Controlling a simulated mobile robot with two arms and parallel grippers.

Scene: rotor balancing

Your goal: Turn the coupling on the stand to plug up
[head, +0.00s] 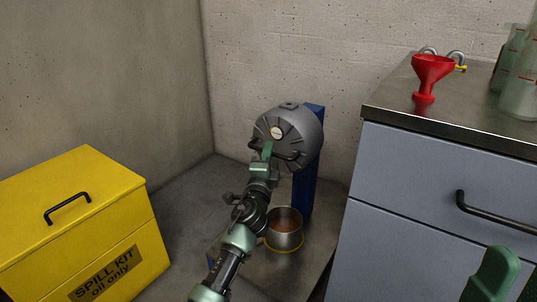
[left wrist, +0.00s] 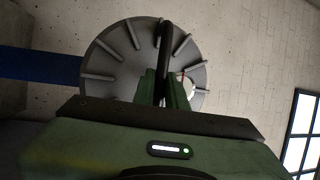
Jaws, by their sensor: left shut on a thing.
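The coupling (head: 304,128) is a grey ribbed disc on a blue stand (head: 305,190). A pale round spot, which may be the plug (head: 277,133), shows on its face, left of and a little above the middle. A black bar handle crosses the face. My left gripper (head: 267,150) is shut on this handle at the front of the disc. In the left wrist view the green fingers close around the black handle (left wrist: 163,45), with the ribbed coupling (left wrist: 110,62) behind. Part of my right gripper (head: 495,275) shows at the bottom right, empty as far as visible.
A metal pot (head: 285,236) with brown contents stands below the coupling. A yellow spill kit box (head: 110,215) is at the left. A grey drawer cabinet (head: 425,185) at the right carries a red funnel (head: 432,70) and bottles (head: 520,85). Walls stand close behind.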

